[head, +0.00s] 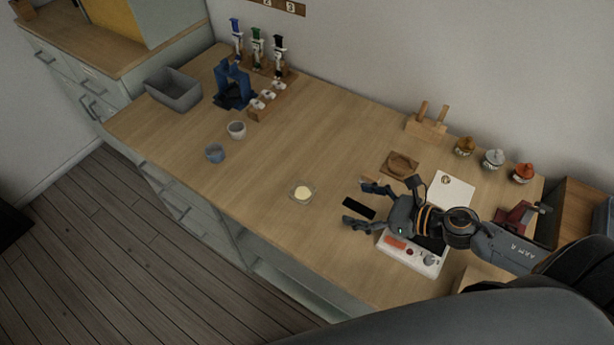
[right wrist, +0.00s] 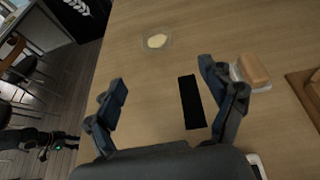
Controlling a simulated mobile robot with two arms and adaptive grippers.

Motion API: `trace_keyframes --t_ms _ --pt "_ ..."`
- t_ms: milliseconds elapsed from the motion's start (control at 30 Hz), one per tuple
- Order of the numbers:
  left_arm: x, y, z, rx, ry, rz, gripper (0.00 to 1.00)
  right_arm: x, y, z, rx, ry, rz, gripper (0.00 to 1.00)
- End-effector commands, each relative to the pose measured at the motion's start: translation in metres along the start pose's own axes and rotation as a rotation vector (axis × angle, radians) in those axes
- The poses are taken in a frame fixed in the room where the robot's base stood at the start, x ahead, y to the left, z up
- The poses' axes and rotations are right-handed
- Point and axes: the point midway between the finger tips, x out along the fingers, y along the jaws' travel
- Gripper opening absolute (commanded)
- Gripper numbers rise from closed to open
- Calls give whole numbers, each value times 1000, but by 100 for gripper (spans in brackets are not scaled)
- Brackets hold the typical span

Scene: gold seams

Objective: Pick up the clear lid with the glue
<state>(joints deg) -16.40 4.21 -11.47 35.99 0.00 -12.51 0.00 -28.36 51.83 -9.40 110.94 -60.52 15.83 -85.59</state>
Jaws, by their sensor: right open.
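The clear lid (head: 298,187) is a small see-through square lying on the wooden table, with a pale yellow patch of glue (head: 303,193) on it. In the right wrist view the lid (right wrist: 168,38) and the glue (right wrist: 157,41) lie beyond my fingertips, towards the top. My right gripper (head: 357,204) is open and empty above the table, to the right of the lid and apart from it. In the right wrist view its two fingers (right wrist: 163,80) stand wide apart.
A flat black strip (head: 358,208) lies under my right gripper's opening. A white device (head: 413,260) sits below my right wrist. Two cups (head: 236,129) stand left of the lid; a grey bin (head: 174,90) is at the far left. Table around the lid is clear.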

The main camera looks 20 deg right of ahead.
Motion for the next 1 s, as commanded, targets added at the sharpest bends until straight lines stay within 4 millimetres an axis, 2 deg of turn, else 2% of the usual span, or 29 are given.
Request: trace_keyframes --t_ms 167,333,467,600,767,967,1000 --pt "-8 0 5 0 -9 0 40 16 -1 3 2 -4 -1 83" --pt "-18 -3 24 2 -37 -3 40 43 -1 4 3 -4 -3 83" --pt "-24 -5 31 4 -49 -6 40 64 -1 4 3 -4 -3 83" --pt "-27 -6 26 3 -44 -6 40 80 0 2 2 -2 -2 83" --pt "-31 -7 11 3 -21 -7 40 89 1 3 3 -2 -1 83" --pt "-47 -4 2 1 -10 -4 40 118 5 11 4 -4 0 83" --pt "-45 -3 3 1 -11 -2 40 124 4 7 4 -2 -1 83"
